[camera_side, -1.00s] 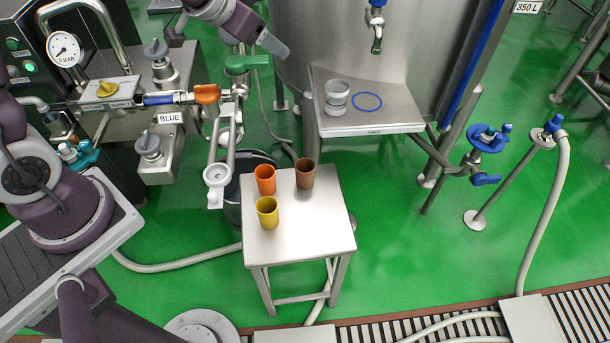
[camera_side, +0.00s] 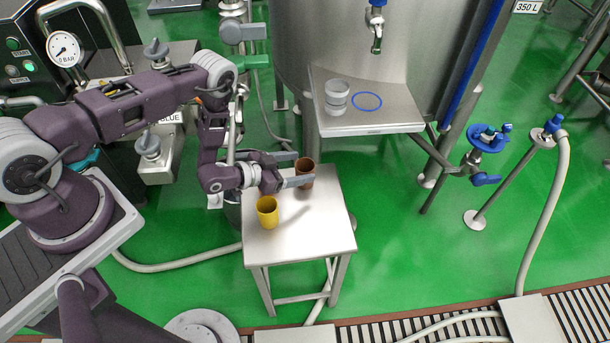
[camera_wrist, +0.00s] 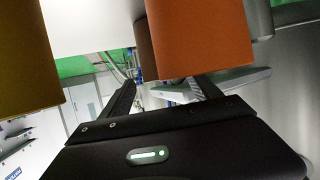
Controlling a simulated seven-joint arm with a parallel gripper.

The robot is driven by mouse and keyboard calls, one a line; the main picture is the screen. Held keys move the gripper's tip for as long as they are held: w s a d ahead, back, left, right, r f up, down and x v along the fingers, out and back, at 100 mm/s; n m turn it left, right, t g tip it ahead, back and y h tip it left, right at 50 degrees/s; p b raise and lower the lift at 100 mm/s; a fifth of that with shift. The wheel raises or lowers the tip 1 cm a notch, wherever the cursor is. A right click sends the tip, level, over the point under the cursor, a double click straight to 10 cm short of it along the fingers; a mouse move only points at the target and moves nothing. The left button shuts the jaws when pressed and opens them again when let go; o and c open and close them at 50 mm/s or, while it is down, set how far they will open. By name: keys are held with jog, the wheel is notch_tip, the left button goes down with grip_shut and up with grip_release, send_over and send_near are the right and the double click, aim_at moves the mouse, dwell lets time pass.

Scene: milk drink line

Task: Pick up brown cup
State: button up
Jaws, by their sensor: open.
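The brown cup (camera_side: 304,171) stands at the back right of the small metal table (camera_side: 300,230) in the side view. My gripper (camera_side: 303,168) is open at the cup, with its two fingers reaching toward either side of it; contact cannot be told. In the wrist view the brown cup (camera_wrist: 146,50) is partly hidden behind the orange cup (camera_wrist: 203,40), which looms close to the camera. My gripper hides the orange cup in the side view.
A yellow cup (camera_side: 267,212) stands at the front left of the table, near my gripper. Clear cups (camera_side: 336,98) and a blue ring (camera_side: 367,101) are on the raised metal shelf (camera_side: 390,122) behind. The table's front right is clear.

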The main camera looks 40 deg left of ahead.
jog(key=x, duration=0.3)
jog(key=c, duration=1.4)
